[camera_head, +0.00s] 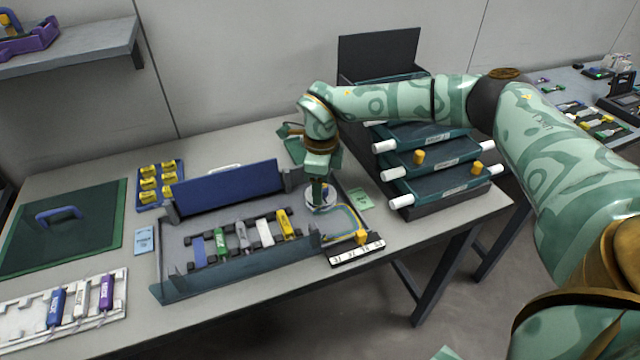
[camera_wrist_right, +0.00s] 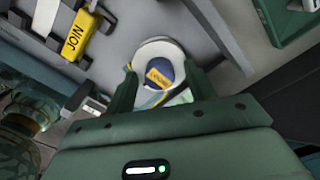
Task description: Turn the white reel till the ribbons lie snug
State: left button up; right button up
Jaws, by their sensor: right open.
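The white reel (camera_head: 318,206) sits at the right end of the grey splice tray (camera_head: 180,262). My right gripper (camera_head: 319,190) points down over it, its near parts covering some of the reel. In the right wrist view the reel is a white ring (camera_wrist_right: 150,50) with a dark blue hub and a yellow label (camera_wrist_right: 158,76). My open right gripper (camera_wrist_right: 163,88) has one finger on each side of the reel; I cannot tell whether they touch it. Yellow and blue ribbons (camera_head: 352,212) curve in a loop right of the reel. My left gripper is out of view.
Several coloured cartridges (camera_head: 241,236) stand in the tray, with a raised blue lid (camera_head: 230,188) behind. A yellow knob (camera_head: 361,237) and a labelled strip (camera_head: 356,252) are at the front right. Stacked teal trays (camera_head: 430,158) stand to the right.

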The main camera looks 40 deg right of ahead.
jog(key=c, duration=1)
jog(key=shift+r, duration=0.1)
